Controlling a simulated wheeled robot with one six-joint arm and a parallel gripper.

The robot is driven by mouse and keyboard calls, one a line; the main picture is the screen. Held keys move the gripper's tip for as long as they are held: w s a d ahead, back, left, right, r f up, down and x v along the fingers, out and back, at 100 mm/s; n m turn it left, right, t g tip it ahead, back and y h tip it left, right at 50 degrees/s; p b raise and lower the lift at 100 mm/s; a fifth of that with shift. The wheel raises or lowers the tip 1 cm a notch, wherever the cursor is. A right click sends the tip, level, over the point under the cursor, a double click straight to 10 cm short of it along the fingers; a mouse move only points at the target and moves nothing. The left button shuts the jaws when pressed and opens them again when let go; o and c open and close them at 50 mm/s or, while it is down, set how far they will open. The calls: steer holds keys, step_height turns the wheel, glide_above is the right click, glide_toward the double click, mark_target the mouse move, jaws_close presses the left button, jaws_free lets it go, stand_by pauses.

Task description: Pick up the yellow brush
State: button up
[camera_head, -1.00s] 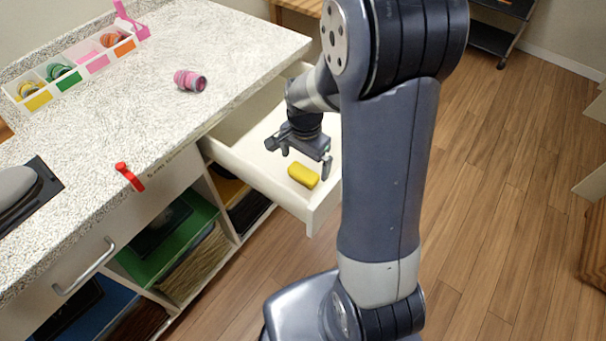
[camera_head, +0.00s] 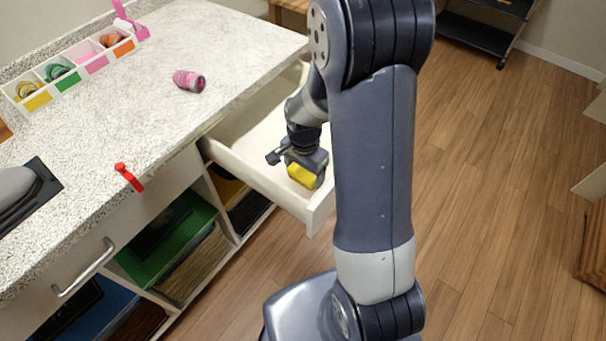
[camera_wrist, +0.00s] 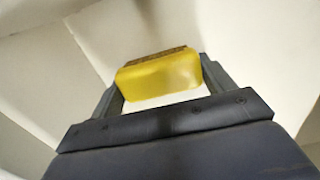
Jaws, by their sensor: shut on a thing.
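The yellow brush (camera_head: 301,176) is in the open white drawer (camera_head: 262,183), near its front right corner. My gripper (camera_head: 304,174) is low in the drawer with its fingers on either side of the brush. In the wrist view the yellow brush (camera_wrist: 160,75) lies between the two fingers of my gripper (camera_wrist: 160,82), its brown bristle side at the far edge. The gripper is shut on the brush. Whether the brush still touches the drawer floor is hard to tell.
The drawer walls stand close around my gripper. The speckled counter (camera_head: 130,90) is at the left, with a divided box (camera_head: 75,80), a pink roll (camera_head: 188,81) and a red object (camera_head: 129,177). Shelves with folded towels (camera_head: 165,245) are below.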

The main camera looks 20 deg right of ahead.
mark_target(304, 170)
steer(key=c, duration=0.4)
steer(key=shift+r, duration=0.1)
step_height(304, 170, up, 10)
steer(key=shift+f+p, duration=0.1)
steer(key=shift+p, duration=0.25)
